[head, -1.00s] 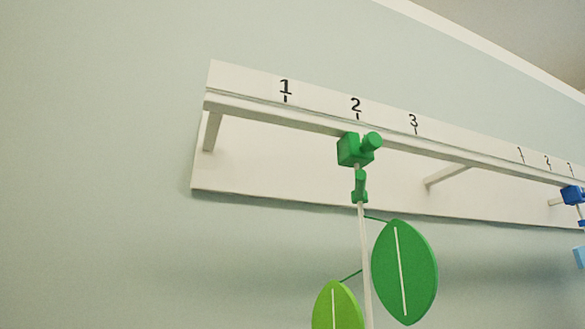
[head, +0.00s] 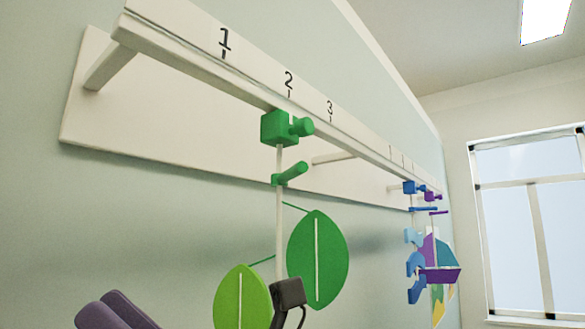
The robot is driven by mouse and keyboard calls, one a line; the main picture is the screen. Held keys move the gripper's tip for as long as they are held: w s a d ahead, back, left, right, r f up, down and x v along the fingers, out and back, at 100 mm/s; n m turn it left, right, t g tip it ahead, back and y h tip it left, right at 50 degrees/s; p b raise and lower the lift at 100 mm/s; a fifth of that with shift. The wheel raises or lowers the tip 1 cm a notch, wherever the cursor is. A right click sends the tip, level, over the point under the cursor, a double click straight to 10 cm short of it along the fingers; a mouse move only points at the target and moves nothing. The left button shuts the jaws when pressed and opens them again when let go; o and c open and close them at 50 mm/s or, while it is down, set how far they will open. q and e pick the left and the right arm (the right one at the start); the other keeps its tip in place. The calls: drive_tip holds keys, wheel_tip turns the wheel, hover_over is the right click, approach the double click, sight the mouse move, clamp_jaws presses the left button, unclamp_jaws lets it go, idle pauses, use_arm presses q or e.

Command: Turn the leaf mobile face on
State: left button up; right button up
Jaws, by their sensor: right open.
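The leaf mobile hangs from the white rail (head: 185,72) by a green block (head: 277,128) with a side knob, just below the 2 mark. Under the block a green peg handle (head: 291,173) sticks out to the right from a white rod. A dark green leaf (head: 318,258) hangs right of the rod and a light green leaf (head: 241,298) lower left, both showing broad faces with a white midline. My right gripper (head: 289,295) is open at the bottom edge, mostly cut off. It overlaps the rod and leaf edges in the picture; I cannot tell if it touches. My left gripper is not in view.
Further along the rail hang a blue mobile (head: 414,262) and a purple one with a sail-like shape (head: 440,276). A window (head: 530,220) stands at the far right. The wall left of the leaves is bare. Purple-grey rounded parts (head: 115,312) show at bottom left.

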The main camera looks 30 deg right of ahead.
drive_tip(key=s+a+r+n+g+h, duration=0.25)
drive_tip(key=a+n+h, duration=0.2)
drive_tip(key=n, duration=0.35)
drive_tip(key=m+t+h, duration=0.5)
drive_tip(key=t+h, duration=1)
drive_tip(key=h, duration=0.7)
approach(301, 168)
drive_tip(key=w+d, duration=0.1)
drive_tip(key=w, duration=0.2)
drive_tip(key=shift+y, duration=0.25)
drive_tip(key=w+p, duration=0.1)
drive_tip(key=w, duration=0.2)
drive_tip(key=w+p, duration=0.1)
drive_tip(key=w, duration=0.1)
drive_tip(key=w+p, duration=0.1)
drive_tip(key=w, duration=0.2)
drive_tip(key=shift+w+d+r+p, duration=0.2)
drive_tip(key=shift+w+r+p, duration=0.1)
drive_tip(key=shift+w, duration=0.05)
drive_tip(key=shift+w+a+f, duration=0.1)
drive_tip(key=shift+w, duration=0.7)
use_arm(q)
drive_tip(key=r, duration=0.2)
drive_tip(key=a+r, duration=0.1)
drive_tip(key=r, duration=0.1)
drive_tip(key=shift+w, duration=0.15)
use_arm(e)
clamp_jaws()
